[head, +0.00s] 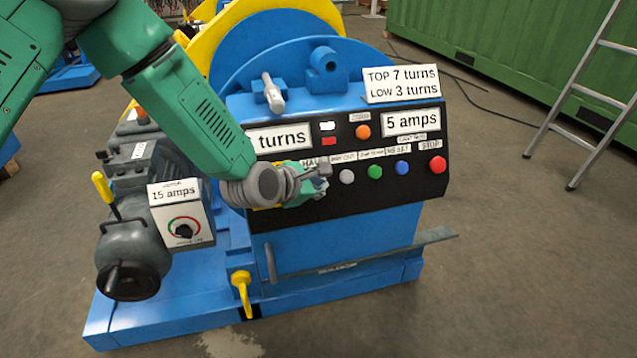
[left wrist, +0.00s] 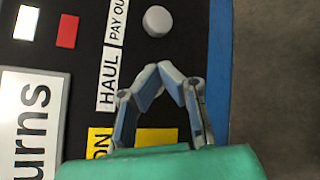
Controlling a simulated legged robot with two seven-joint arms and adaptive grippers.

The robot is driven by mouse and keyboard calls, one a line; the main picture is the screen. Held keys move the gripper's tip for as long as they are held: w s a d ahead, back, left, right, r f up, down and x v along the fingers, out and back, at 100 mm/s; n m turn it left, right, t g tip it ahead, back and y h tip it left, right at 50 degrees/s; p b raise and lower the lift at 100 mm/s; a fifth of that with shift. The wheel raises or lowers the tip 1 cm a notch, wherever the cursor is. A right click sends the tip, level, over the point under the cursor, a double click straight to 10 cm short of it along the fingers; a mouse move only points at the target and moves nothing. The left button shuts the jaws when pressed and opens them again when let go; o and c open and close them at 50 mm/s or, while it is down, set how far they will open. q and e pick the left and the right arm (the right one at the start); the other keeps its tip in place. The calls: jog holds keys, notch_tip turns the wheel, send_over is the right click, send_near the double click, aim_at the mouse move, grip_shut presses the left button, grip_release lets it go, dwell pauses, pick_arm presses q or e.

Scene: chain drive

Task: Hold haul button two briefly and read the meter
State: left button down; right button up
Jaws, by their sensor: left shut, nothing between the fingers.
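The black control panel (head: 330,205) carries a row of buttons. My left gripper (head: 324,168) is in front of its left part, with the fingers shut and empty. In the left wrist view the gripper (left wrist: 168,72) has its fingertips together beside the HAUL label (left wrist: 109,80). The haul button is hidden by my gripper; contact cannot be told. A grey button (head: 347,177) sits just right of the fingers, by the PAY OUT label (left wrist: 118,18). A panel readout (head: 411,123) shows "5 amps". A turns readout (head: 280,138) is partly covered by my arm. My right gripper is not in view.
Green (head: 375,172), blue (head: 402,167) and red STOP (head: 437,165) buttons lie to the right. An orange lamp (head: 362,132) is above. A sign (head: 401,84) reads "TOP 7 turns, LOW 3 turns". A motor box (head: 174,213) reads "15 amps". A ladder (head: 590,100) stands right.

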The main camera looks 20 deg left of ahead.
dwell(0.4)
pick_arm(q)
jog(key=shift+s+d+r+p, duration=0.45)
jog(key=shift+s+p, duration=0.15)
jog(key=shift+s, duration=0.1)
jog(key=s+d+r+p, duration=0.1)
jog(key=s, duration=0.1)
jog(key=s+d+r+p, duration=0.1)
jog(key=shift+s+d+r, duration=0.1)
jog(key=shift+s+d, duration=0.2)
jog(key=shift+s, duration=0.05)
dwell(0.4)
